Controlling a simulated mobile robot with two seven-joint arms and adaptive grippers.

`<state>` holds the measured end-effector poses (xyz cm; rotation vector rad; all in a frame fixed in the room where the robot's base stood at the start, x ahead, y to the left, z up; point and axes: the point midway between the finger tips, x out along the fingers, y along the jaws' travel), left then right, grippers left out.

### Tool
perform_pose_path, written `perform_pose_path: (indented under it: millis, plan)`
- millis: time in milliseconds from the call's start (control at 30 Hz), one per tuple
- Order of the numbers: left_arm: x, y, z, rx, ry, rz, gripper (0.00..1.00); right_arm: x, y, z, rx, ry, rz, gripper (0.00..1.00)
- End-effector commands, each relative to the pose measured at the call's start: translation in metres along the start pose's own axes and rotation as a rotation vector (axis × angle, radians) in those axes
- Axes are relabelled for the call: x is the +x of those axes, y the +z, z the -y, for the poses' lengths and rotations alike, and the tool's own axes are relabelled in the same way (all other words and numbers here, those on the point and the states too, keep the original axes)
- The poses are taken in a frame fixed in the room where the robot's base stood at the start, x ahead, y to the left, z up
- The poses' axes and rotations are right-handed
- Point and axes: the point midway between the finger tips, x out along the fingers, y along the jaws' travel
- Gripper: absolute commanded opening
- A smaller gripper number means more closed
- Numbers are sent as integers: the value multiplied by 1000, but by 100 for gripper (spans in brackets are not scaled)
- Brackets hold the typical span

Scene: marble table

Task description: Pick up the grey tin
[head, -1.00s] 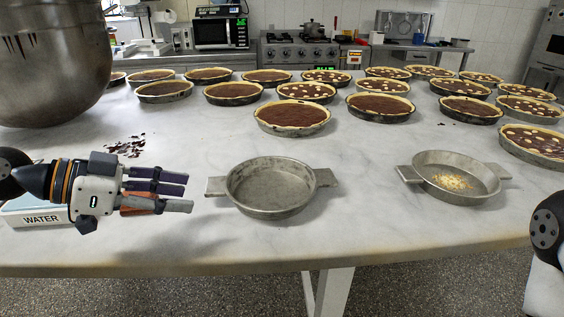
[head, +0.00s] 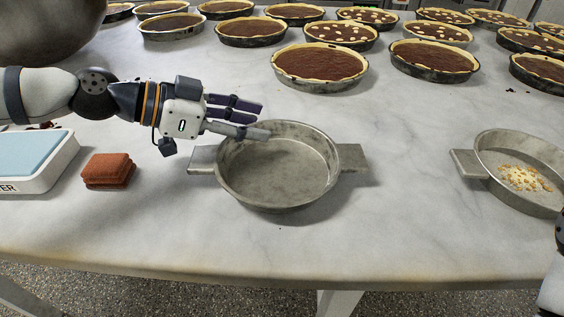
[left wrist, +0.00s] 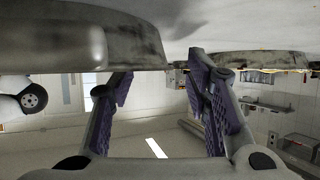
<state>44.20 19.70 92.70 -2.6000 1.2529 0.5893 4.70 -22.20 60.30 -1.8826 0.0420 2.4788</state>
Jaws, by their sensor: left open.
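An empty round grey tin (head: 285,178) with two flat side handles stands upright on the marble table, in the middle of the head view. A second grey tin (head: 490,165), holding pale crumbs, stands at the right, cut by the picture edge. My left gripper (head: 266,120) is open and empty, its fingers pointing right, over the empty tin's far left rim in the picture. I cannot tell whether it touches the rim. In the left wrist view the spread fingers (left wrist: 160,72) have nothing between them; a grey tin (left wrist: 130,40) fills the upper left. My right gripper is out of view.
A reddish-brown stacked block (head: 108,170) and a white box with a blue top (head: 35,160) lie left of the empty tin. Several filled tarts (head: 320,65) cover the back. A metal bowl (head: 50,25) stands back left. Bare marble (head: 405,220) lies between the tins.

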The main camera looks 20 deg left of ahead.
Motion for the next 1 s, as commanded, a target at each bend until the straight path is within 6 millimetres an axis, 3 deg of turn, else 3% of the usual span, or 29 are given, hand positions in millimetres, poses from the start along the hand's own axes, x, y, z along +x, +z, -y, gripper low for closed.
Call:
perform_pose_path:
  millis: [33,100,367,567,1000]
  plan:
    - [16,12,0,-13,9,16,44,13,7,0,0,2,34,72]
    - [24,9,0,-9,6,12,44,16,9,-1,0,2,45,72]
    - [25,1,0,-3,0,1,44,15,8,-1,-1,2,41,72]
    - [25,1,0,-3,0,1,1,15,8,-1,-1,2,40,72]
    - [22,-4,1,0,-1,0,0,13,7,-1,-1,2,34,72]
